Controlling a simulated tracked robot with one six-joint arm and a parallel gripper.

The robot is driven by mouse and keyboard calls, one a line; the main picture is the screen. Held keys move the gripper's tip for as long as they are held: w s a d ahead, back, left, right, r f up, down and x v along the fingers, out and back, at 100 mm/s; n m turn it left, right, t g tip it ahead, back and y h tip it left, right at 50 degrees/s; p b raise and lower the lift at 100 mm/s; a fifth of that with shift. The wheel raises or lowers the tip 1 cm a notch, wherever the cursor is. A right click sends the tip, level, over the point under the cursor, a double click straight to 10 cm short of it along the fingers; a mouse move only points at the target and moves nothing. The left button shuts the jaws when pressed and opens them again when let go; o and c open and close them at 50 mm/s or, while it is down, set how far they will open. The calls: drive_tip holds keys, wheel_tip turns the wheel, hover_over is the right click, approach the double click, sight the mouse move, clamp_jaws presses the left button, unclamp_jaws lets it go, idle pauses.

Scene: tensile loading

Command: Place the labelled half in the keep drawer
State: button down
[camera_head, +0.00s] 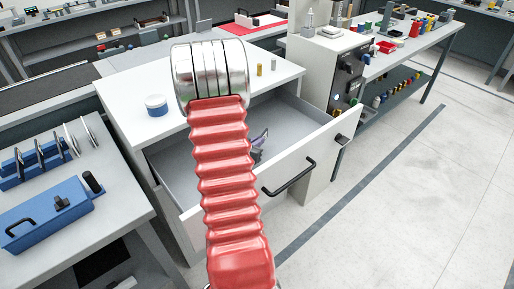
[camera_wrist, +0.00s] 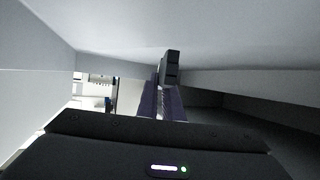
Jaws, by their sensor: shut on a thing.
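The open drawer (camera_head: 300,151) of a white cabinet is pulled out toward the right, with a black bar handle on its front. My gripper (camera_head: 258,145) is inside the drawer opening, partly hidden behind my red arm; only a bit of purple finger shows. In the wrist view my gripper (camera_wrist: 162,95) has its purple fingers close together, with a dark grey block (camera_wrist: 172,68) at their tips. My gripper is shut on a small piece, which is mostly hidden. No label is readable, and I cannot tell whether the piece touches the drawer floor.
A grey machine (camera_head: 345,70) stands close at the right. A bench with blue fixtures (camera_head: 45,215) is at the left. The floor at right is clear.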

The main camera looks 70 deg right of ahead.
drive_tip(key=shift+f, duration=1.35)
drive_tip(key=shift+f, duration=0.1)
drive_tip(key=c, duration=1.9)
unclamp_jaws()
drive_tip(key=shift+w+a+r, duration=0.1)
drive_tip(key=shift+a+r, duration=0.15)
drive_tip(key=shift+a, duration=0.15)
drive_tip(key=v, duration=0.6)
drive_tip(key=shift+a+r, duration=0.1)
drive_tip(key=shift+a, duration=0.2)
